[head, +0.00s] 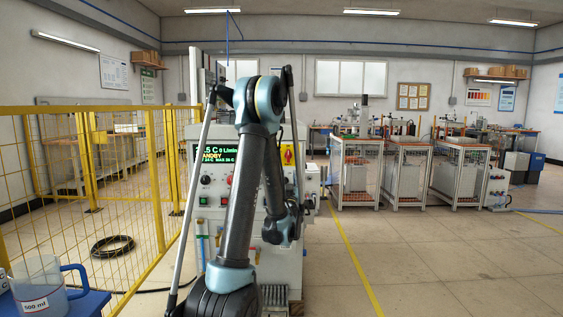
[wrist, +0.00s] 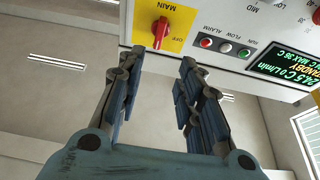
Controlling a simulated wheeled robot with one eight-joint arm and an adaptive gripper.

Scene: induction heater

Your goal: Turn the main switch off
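The main switch (wrist: 160,32) is a red knob on a yellow plate marked MAIN and OFF, at the top of the upside-down wrist view. Its handle stands nearly upright in that picture, with the OFF label to its right. The yellow plate (head: 287,154) also shows in the head view, partly behind my arm. My gripper (wrist: 160,63) is open and empty. Its two fingers are spread, with the knob seen between and beyond their tips, apparently apart from them. In the head view the fingers cannot be made out behind my arm.
The heater's lit display (wrist: 288,66) reads 24.5 C, 0 L/min and STANDBY. Indicator lamps (wrist: 225,47) sit between plate and display. A yellow mesh fence (head: 130,165) stands left, and a blue table with a jug (head: 38,285) is at lower left. Floor at right is clear.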

